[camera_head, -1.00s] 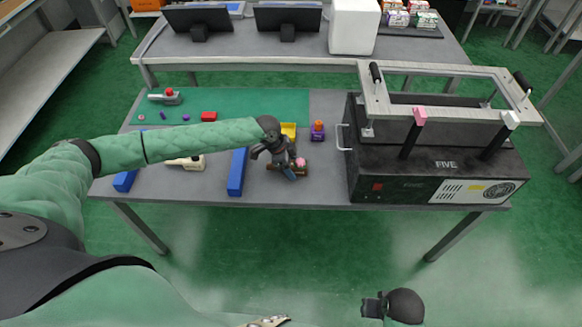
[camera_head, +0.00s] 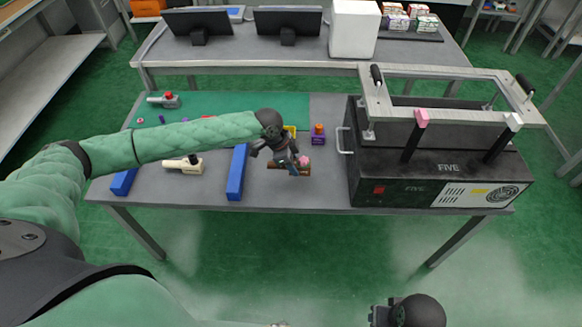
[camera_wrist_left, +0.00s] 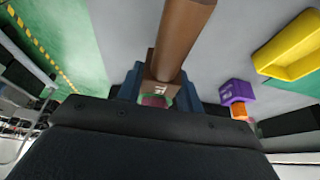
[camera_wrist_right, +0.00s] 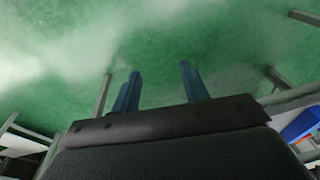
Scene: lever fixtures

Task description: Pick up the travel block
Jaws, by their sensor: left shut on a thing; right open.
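A brown block (camera_head: 277,166) with a brown rod and a pink part lies at my left gripper (camera_head: 293,171), near the middle of the grey table. I take it for the travel block, though no readable label confirms this. In the left wrist view the blue fingers (camera_wrist_left: 158,88) sit on both sides of the brown block's (camera_wrist_left: 163,70) boxy end, shut on it. The rod (camera_wrist_left: 183,35) runs away from the gripper. I cannot tell whether the block is clear of the table. My right gripper (camera_wrist_right: 158,88) is open and empty above the green floor.
A long blue block (camera_head: 237,173) and a cream-coloured fixture (camera_head: 183,165) are left of the gripper. A purple and orange piece (camera_head: 318,134) stands just right. A yellow tray (camera_wrist_left: 290,48) is partly hidden by my wrist in the head view. A large black machine (camera_head: 430,170) fills the table's right.

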